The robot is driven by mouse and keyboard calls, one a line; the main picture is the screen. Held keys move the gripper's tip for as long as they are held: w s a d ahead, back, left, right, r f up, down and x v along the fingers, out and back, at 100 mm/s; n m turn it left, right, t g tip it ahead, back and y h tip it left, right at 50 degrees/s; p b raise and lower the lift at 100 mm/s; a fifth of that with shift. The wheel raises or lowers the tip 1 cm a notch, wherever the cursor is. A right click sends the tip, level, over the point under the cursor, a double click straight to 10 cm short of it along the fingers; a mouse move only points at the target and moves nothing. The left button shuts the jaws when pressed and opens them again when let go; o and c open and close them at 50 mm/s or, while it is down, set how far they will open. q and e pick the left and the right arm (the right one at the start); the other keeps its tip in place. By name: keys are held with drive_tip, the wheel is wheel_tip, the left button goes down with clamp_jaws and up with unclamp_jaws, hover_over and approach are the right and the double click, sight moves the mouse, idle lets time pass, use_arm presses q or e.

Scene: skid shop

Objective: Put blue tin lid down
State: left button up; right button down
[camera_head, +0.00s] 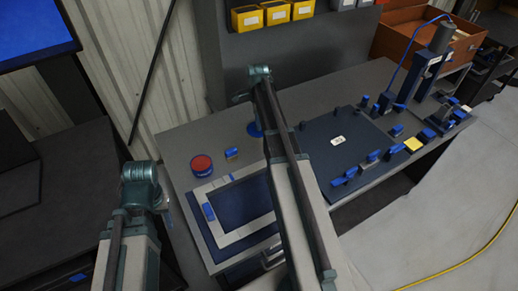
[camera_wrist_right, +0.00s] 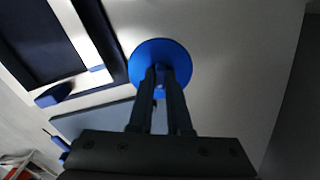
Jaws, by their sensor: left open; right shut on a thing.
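The blue tin lid (camera_wrist_right: 147,52) is a flat round disc, held by a knob at its middle between the fingertips of my right gripper (camera_wrist_right: 160,85). In the head view the lid (camera_head: 254,131) shows partly past my right arm, over the grey bench; whether it touches the bench I cannot tell. A round blue tin with a red top face (camera_head: 201,165) stands on the bench to the left of the lid. My left gripper (camera_head: 165,200) is open at the bench's left edge, mostly hidden by its own wrist, apart from these things.
A small blue block (camera_head: 231,153) lies between the tin and the lid. A light frame around a dark panel (camera_head: 208,239) lies in front. A dark board (camera_head: 335,165) with several blue-handled parts fills the bench's right side. Yellow bins (camera_head: 247,19) hang at the back.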

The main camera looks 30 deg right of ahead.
sight(259, 147)
drive_tip(key=shift+d, duration=0.3)
wheel_tip(259, 147, down, 10)
drive_tip(key=b, duration=1)
drive_tip(key=shift+f, duration=0.1)
drive_tip(key=shift+f, duration=0.15)
drive_tip(key=c, duration=0.9)
unclamp_jaws()
drive_tip(key=shift+o, duration=0.2)
drive_tip(key=shift+r, duration=0.2)
wheel_tip(259, 147, up, 12)
drive_tip(key=p, duration=1.2)
